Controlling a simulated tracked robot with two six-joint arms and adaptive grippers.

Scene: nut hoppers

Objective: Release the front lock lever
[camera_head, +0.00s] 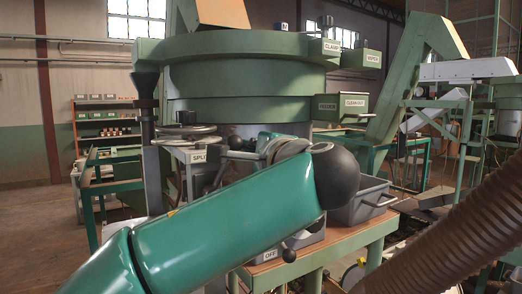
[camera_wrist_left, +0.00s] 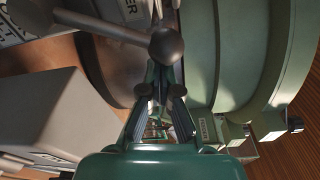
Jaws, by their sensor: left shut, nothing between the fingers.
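In the left wrist view a grey lever with a round ball knob (camera_wrist_left: 166,46) reaches in from the upper left. I cannot tell for sure that it is the front lock lever. My left gripper (camera_wrist_left: 160,92) points toward the knob, with nothing between its fingers; the knob shows just ahead of the fingertips, and I cannot tell whether they touch. In the head view my teal left arm crosses the front of the green hopper (camera_head: 245,85) and hides part of the machine, and the gripper itself is mostly hidden. My right gripper is not in view.
A small dark ball knob (camera_head: 289,256) shows below my arm by an OFF label (camera_head: 270,255). A grey bin (camera_head: 362,203) stands on the bench at right. A brown ribbed shape (camera_head: 450,235) crosses the lower right.

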